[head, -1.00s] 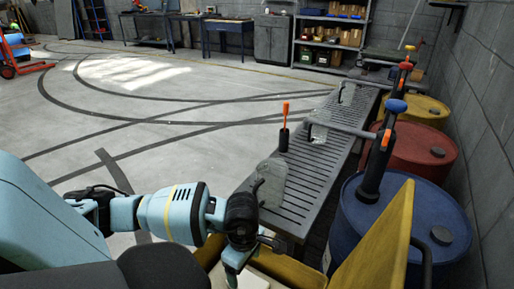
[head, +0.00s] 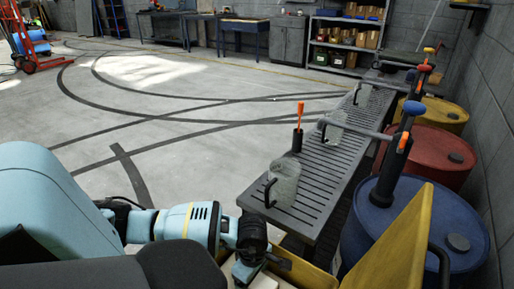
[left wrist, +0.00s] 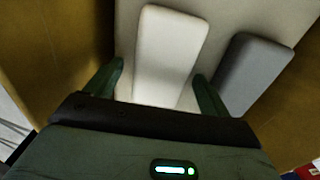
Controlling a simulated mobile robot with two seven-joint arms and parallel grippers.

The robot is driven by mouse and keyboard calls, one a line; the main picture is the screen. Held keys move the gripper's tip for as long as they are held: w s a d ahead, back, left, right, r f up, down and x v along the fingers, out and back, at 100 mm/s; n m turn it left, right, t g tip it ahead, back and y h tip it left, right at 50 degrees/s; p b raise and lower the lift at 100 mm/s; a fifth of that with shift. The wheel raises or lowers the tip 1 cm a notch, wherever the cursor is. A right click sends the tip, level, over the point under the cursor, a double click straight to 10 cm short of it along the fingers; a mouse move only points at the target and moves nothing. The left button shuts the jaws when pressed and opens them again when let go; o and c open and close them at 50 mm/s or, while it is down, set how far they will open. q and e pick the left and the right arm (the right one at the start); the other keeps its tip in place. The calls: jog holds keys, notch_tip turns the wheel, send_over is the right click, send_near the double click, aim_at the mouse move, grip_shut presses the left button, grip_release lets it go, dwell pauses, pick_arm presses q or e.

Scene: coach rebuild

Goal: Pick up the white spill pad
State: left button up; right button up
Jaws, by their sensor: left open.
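The white spill pad (left wrist: 170,55) is a pale block with rounded corners, lying in a yellow-walled bin. In the left wrist view my left gripper (left wrist: 158,70) is open, with one dark green finger on each side of the pad's near part. I cannot tell whether the fingers touch it. In the head view the left gripper (head: 246,268) reaches down into the bin at the bottom edge, and a pale patch that may be the pad (head: 264,282) shows beside it. My right gripper is in neither view.
A grey pad (left wrist: 254,72) lies right of the white one. The yellow bin's raised panel (head: 392,245) stands to the right. Behind it are a slatted bench (head: 310,205) with clear jugs (head: 284,184) and a blue drum (head: 430,225). Open floor lies left.

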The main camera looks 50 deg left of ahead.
pick_arm(q)
jog(key=shift+f, duration=0.3)
jog(key=shift+c, duration=0.4)
jog(key=c, duration=1)
jog(key=shift+r, duration=0.15)
notch_tip(320, 180, up, 9)
jog(key=shift+f+p, duration=0.1)
jog(key=shift+p, duration=0.4)
jog(key=shift+r, duration=0.55)
